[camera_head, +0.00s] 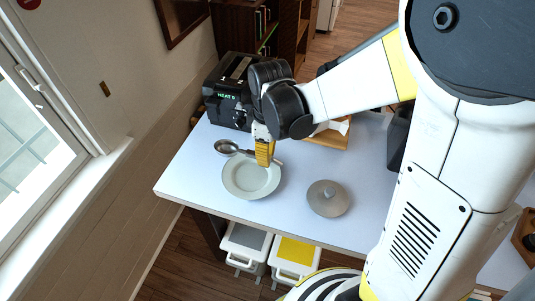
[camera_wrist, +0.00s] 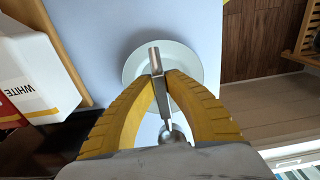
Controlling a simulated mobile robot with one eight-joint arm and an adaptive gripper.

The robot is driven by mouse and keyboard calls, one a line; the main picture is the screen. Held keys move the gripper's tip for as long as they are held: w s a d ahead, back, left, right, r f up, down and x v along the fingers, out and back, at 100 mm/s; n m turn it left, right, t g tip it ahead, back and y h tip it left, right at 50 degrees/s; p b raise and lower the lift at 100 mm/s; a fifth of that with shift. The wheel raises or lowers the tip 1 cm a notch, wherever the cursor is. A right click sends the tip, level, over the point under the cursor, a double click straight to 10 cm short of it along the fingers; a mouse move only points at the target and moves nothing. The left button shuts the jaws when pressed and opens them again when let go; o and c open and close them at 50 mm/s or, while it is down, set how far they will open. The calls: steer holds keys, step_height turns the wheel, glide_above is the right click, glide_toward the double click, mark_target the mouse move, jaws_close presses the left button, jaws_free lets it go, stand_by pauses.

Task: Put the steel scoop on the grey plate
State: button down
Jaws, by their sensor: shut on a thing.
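The steel scoop (camera_head: 227,147) is held by its handle in my gripper (camera_head: 264,160), with its bowl at the back left of the grey plate (camera_head: 237,190). In the wrist view, the yellow fingertips (camera_wrist: 160,76) are shut on the scoop handle (camera_wrist: 154,58), and the bowl (camera_wrist: 178,134) lies toward the palm, partly hidden by it. The handle overlaps the plate (camera_wrist: 195,56) in that view, while the bowl is outside its rim. The plate lies empty on the white table. How high the scoop is above the table is hard to tell.
A grey domed, knobbed object (camera_head: 328,199) sits right of the plate. A black machine with a green display (camera_head: 226,96) stands at the back left, a wooden tray (camera_head: 333,140) behind. A white box (camera_wrist: 30,80) shows in the wrist view. The table's front edge (camera_head: 250,224) is near the plate.

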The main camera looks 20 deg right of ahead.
step_height(320, 180, down, 7)
steer(key=b, duration=0.5)
steer(key=c, duration=0.9)
jaws_free()
steer(key=shift+r, duration=0.15)
step_height(320, 180, up, 8)
steer(key=p, duration=0.6)
